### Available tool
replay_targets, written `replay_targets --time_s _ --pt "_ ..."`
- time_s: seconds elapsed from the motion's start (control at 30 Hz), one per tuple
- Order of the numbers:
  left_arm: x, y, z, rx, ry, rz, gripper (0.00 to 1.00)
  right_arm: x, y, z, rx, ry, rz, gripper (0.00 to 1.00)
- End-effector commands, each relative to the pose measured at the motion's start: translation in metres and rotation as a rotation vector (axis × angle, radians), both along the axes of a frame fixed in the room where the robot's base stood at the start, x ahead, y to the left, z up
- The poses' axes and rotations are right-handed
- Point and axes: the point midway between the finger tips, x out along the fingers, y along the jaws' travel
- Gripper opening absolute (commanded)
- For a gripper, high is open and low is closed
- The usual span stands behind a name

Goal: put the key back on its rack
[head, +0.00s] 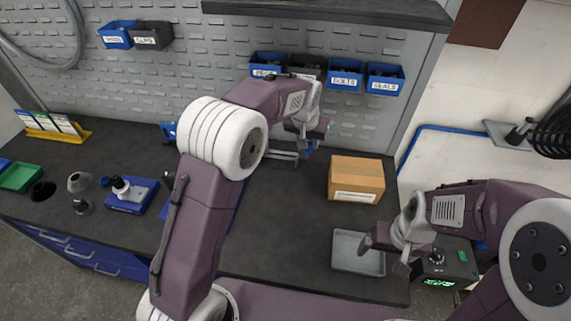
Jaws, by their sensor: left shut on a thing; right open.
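My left gripper (308,138) is shut over the back middle of the dark bench, below the row of wall bins. Something small and blue with grey metal parts shows at its fingers; I take this to be the key, but its shape is mostly hidden. I cannot make out the rack for sure; my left arm covers much of the bench's middle. My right gripper (386,256) is open and empty at the right edge of a shallow grey tray (347,262), near the bench's front right.
A cardboard box (356,180) stands right of my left gripper. A black device with green lights (447,266) is at the right. Blue bins (345,78) hang on the wall. A blue stand (132,195), small parts and a yellow card holder (58,133) are at the left.

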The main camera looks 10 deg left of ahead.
Motion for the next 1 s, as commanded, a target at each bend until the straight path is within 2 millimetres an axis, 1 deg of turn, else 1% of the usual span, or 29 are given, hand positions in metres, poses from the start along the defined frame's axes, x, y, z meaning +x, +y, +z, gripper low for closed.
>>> replay_targets --time_s 0.07,0.17,0.27,0.5,0.6,0.7,0.87,0.93,1.0 --pt "-0.001 -0.004 -0.002 0.0 -0.001 -0.009 0.0 0.0 0.0 -0.001 0.0 0.0 0.0 0.87" --pt "0.001 -0.002 -0.003 0.0 0.0 -0.008 0.0 0.0 0.0 0.0 0.0 0.0 0.0 0.87" --pt "0.013 0.012 -0.013 -0.001 0.002 -0.003 0.0 0.0 0.0 0.005 0.0 0.0 0.0 0.87" --pt "0.059 0.06 -0.051 0.0 0.001 -0.004 0.0 0.0 0.0 0.021 0.0 0.0 0.0 0.87" --pt "0.072 0.072 -0.063 -0.001 0.0 -0.005 0.0 0.0 0.0 0.024 0.0 0.0 0.0 0.87" --pt "0.078 0.079 -0.069 -0.001 -0.001 -0.007 0.0 0.0 0.0 0.025 0.0 0.0 0.0 0.87" --pt "0.08 0.081 -0.072 0.0 -0.002 -0.008 0.0 0.0 0.0 0.025 0.0 0.0 0.0 0.87" --pt "0.079 0.081 -0.08 -0.001 0.001 -0.008 0.0 0.0 0.0 0.028 0.0 0.0 0.0 0.87" --pt "0.078 0.081 -0.093 0.0 0.003 -0.008 0.0 0.0 0.0 0.031 0.0 0.0 0.0 0.87"
